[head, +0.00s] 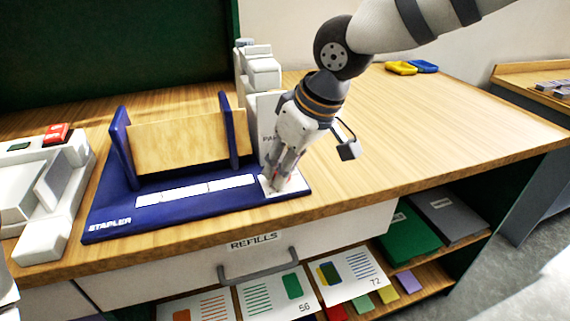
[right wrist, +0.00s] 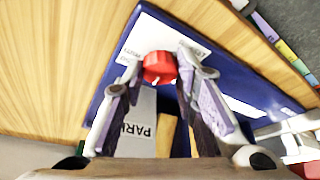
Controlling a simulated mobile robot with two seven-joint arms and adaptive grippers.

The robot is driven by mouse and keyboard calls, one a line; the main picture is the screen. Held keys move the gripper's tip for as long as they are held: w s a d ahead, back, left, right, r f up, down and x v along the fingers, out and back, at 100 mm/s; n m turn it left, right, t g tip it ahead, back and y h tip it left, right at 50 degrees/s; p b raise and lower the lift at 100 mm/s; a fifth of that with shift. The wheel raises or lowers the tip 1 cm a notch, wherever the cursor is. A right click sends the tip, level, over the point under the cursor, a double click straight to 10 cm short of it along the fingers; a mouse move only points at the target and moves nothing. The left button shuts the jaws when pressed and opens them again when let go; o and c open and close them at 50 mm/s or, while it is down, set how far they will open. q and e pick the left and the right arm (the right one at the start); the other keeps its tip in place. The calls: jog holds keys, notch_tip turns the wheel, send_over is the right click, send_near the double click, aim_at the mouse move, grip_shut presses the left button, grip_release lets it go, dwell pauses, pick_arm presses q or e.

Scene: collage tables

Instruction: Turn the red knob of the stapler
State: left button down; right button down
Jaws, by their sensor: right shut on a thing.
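The stapler (head: 118,212) is a dark blue base with "STAPLER" on its front edge and two blue uprights around a wooden panel. Its red knob (right wrist: 158,67) sits on a white label plate at the base's right end. My right gripper (head: 277,178) reaches down onto that plate, its fingers around the knob and shut on it. The right wrist view shows the knob between the two fingertips (right wrist: 160,72). In the head view the fingers mostly hide the knob.
A white device with a red block (head: 57,133) stands left of the stapler. A grey-white dispenser (head: 261,72) stands close behind my right gripper. The wooden table (head: 430,125) is clear to the right, apart from yellow and blue items (head: 402,68) at the back. A "REFILLS" drawer (head: 200,268) is below.

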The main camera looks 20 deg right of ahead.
jog(key=n+g+y, duration=0.1)
jog(key=n, duration=0.2)
jog(key=shift+w+d, duration=0.1)
jog(key=shift+w, duration=0.05)
jog(key=n, duration=0.3)
jog(key=shift+f+g+y, duration=0.15)
jog(key=shift+g+y, duration=0.15)
jog(key=shift+g, duration=0.1)
jog(key=n+g+b, duration=0.1)
jog(key=n, duration=0.2)
jog(key=shift+w, duration=0.2)
pick_arm(q)
jog(key=shift+s+f+g+b, duration=0.35)
jog(key=shift+s+f+g, duration=0.15)
jog(key=shift+s+f, duration=0.65)
pick_arm(e)
jog(key=shift+n+g, duration=0.8)
jog(key=shift+n, duration=0.9)
pick_arm(q)
jog(key=shift+s, duration=0.1)
pick_arm(e)
jog(key=shift+d, duration=0.1)
jog(key=c, duration=1.3)
grip_release()
jog(key=shift+r, duration=0.2)
